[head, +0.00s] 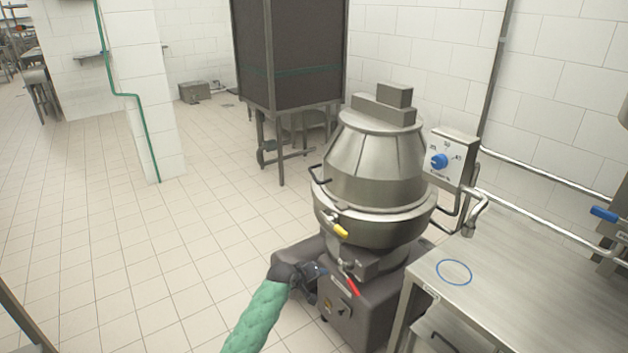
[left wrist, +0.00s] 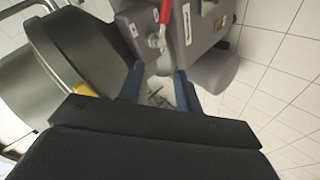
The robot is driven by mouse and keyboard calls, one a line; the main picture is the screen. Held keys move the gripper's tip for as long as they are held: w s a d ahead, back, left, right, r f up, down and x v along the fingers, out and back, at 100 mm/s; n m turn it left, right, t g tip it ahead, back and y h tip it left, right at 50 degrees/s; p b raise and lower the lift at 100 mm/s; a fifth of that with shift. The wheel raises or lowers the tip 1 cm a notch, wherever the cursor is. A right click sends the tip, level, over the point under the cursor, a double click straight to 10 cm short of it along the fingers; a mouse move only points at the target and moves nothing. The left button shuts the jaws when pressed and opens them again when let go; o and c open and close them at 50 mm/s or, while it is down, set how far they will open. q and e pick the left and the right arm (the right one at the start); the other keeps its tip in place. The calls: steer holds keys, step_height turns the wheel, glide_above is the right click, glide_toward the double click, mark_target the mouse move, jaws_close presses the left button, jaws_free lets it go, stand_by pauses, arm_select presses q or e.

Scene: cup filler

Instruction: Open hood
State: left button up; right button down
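The steel filler machine stands right of centre in the head view. Its cone-shaped hood (head: 375,160) sits down on the round bowl (head: 385,228), with a dark handle (head: 317,174) on the hood's left side. A yellow grip (head: 340,230) is on the bowl's front; part of it shows in the left wrist view (left wrist: 86,90). My left gripper (head: 314,282) is low in front of the machine base, below the hood and left of the red lever (head: 353,286). In the left wrist view its blue fingers (left wrist: 160,88) are apart with nothing held between them. My right gripper is out of view.
A steel table (head: 510,290) with a blue ring mark stands close on the right. A control box with a blue knob (head: 439,160) is beside the hood. A dark cabinet (head: 290,55) stands behind. The tiled floor on the left is clear.

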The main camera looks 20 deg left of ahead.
arm_select(q)
steer(key=w+a+r+n+t, duration=0.3)
steer(key=w+a+r, duration=0.2)
steer(key=w+r, duration=0.6)
steer(key=n+t+b, duration=0.2)
steer(key=n, duration=0.2)
glide_toward(314, 175)
steer(key=w+f, duration=0.2)
steer(key=w, duration=0.1)
steer(key=shift+d+r+p+x, duration=0.1)
steer(key=shift+p+x, duration=0.1)
steer(key=shift+x, duration=1.6)
steer(key=shift+d+r+p+x, duration=0.1)
steer(key=shift+r+p+x, duration=0.1)
steer(key=shift+x, duration=1.55)
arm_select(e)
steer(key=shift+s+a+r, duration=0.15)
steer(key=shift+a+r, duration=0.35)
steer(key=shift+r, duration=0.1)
arm_select(q)
jaws_close()
